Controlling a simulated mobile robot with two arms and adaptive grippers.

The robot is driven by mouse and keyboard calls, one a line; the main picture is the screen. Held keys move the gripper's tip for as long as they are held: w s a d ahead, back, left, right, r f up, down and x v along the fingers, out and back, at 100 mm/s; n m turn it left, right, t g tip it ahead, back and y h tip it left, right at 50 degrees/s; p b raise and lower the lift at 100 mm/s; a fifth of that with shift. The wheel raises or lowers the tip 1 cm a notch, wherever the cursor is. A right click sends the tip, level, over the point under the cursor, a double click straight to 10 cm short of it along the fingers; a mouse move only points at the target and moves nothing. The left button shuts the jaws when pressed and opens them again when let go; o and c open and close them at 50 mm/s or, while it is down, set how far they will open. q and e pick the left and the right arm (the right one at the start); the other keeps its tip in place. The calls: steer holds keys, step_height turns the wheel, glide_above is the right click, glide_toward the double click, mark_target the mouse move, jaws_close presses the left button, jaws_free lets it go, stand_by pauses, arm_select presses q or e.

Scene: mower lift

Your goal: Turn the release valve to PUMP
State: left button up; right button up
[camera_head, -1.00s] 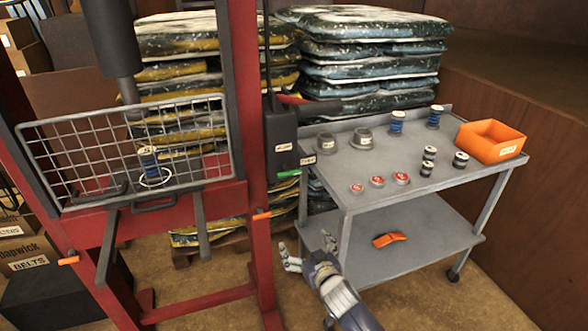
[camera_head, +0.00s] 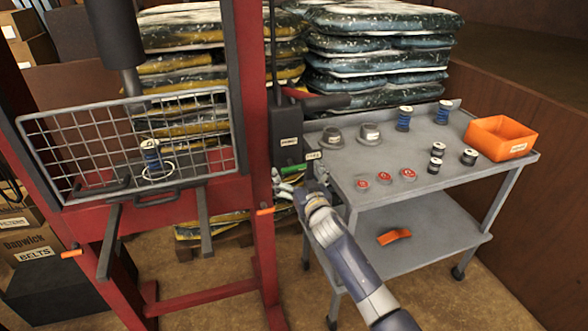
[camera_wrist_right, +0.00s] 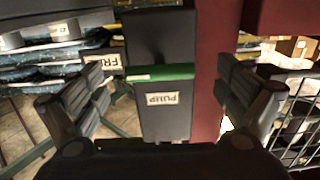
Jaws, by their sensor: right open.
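The release valve's green handle (camera_head: 291,169) juts from the side of the black pump box (camera_head: 285,128) on the red press frame. It also shows in the right wrist view (camera_wrist_right: 160,73), lying crosswise with one end by a label reading "FR…" (camera_wrist_right: 112,62). The PUMP label (camera_wrist_right: 162,99) is on the box face, off the handle's line. My right gripper (camera_head: 284,184) is open just below and in front of the handle. In the wrist view its fingers (camera_wrist_right: 163,82) stand apart on either side of the box, not touching the handle. My left gripper is out of view.
A grey cart (camera_head: 400,200) stands right of my right arm, with spools, red-topped pieces and an orange bin (camera_head: 501,138) on top. The red frame (camera_head: 258,240) and wire guard (camera_head: 135,145) are to the left. Stacked bags (camera_head: 375,60) are behind.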

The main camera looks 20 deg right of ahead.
mark_target(292, 164)
steer(key=shift+w, duration=1.2)
steer(key=c, duration=1.1)
